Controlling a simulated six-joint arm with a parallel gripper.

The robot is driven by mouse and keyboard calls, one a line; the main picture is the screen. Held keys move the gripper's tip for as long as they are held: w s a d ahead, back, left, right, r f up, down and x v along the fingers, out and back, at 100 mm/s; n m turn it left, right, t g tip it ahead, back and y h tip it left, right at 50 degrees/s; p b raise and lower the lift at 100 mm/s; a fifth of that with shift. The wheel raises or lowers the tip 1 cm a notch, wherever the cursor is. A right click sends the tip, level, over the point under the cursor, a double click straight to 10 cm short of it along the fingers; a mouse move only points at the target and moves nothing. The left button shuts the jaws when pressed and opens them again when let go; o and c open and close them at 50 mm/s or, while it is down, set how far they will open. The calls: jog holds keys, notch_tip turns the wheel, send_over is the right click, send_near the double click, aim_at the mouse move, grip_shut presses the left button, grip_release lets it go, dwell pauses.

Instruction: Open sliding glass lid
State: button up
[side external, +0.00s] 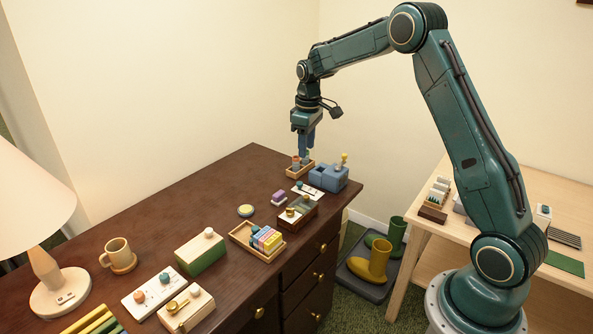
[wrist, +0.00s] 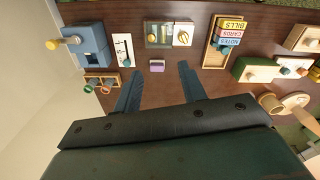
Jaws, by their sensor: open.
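A small wooden box with a dark glass lid (side external: 302,213) stands near the front edge of the brown desk, and its glass top (wrist: 159,30) shows in the wrist view. My gripper (side external: 306,152) is at the desk's far end, above and close to a small wooden rack, apart from the box. In the wrist view my gripper (wrist: 160,72) has its two fingers spread with nothing between them; the box appears beyond the fingertips.
A purple block (side external: 279,197) lies beside the box. A blue block with a yellow knob (side external: 330,178), a white slider panel (side external: 308,191) and the wooden rack (side external: 294,173) stand near my gripper. A tray of labelled blocks (side external: 241,236) is nearer.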

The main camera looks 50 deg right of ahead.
send_over(307, 195)
notch_tip(307, 195, down, 4)
jog(key=shift+a+f, duration=0.15)
jog(key=shift+f, duration=0.05)
jog(key=shift+f, duration=6.85)
jog(key=shift+c, duration=0.2)
grip_shut()
